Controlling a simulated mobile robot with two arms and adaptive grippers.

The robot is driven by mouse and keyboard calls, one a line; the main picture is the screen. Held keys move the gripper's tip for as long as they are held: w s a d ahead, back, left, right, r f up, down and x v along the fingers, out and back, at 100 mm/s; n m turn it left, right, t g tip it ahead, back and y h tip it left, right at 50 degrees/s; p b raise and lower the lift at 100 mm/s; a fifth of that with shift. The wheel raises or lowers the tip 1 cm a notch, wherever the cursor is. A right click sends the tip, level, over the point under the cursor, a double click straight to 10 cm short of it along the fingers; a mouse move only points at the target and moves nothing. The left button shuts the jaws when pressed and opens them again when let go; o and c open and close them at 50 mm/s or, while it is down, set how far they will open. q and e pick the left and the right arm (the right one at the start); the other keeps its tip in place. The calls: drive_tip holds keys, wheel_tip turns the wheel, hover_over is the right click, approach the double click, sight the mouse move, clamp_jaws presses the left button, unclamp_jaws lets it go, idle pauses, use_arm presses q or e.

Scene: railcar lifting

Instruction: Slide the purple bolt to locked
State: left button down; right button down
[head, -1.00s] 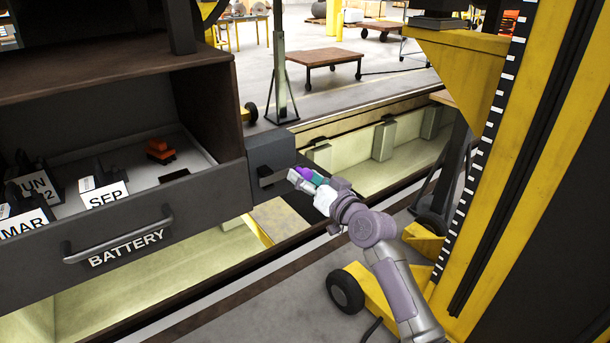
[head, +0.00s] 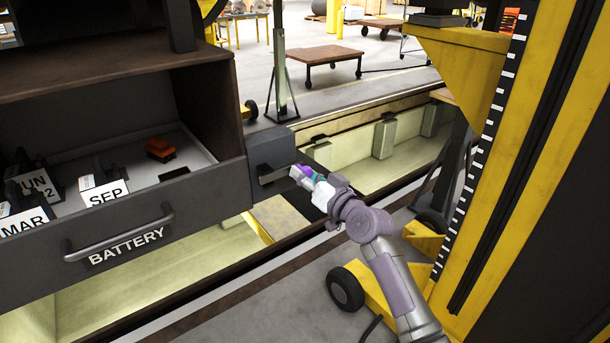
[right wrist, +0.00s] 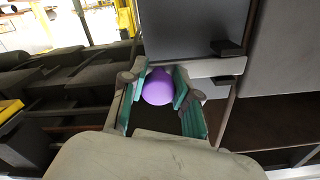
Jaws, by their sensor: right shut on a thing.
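The purple bolt (right wrist: 158,87) shows in the right wrist view as a rounded purple knob between the two green-padded fingers of my right gripper (right wrist: 160,92). The gripper is shut on it, one finger on each side. In the head view, the bolt (head: 305,171) is a small purple patch at the tip of my right gripper (head: 308,178). It sits at the right end of a grey bar beside the dark box (head: 270,150) at the drawer's right. The bar's far end and any catch are hard to make out. My left gripper is not in view.
A yellow jack column (head: 520,170) with a wheel (head: 345,289) stands at the right. A lit pit (head: 380,160) runs behind and below my arm.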

sight(280, 177)
drive_tip(key=s+a+p, duration=0.2)
drive_tip(key=a, duration=0.1)
drive_tip(key=shift+s+a, duration=0.2)
drive_tip(key=shift+s, duration=0.05)
drive_tip(key=shift+s+a+p, duration=0.2)
drive_tip(key=shift+a+p, duration=0.1)
drive_tip(key=shift+f, duration=0.1)
drive_tip(key=c, duration=1.2)
unclamp_jaws()
drive_tip(key=o, duration=0.4)
drive_tip(key=shift+a, duration=0.1)
drive_tip(key=shift+c, duration=0.2)
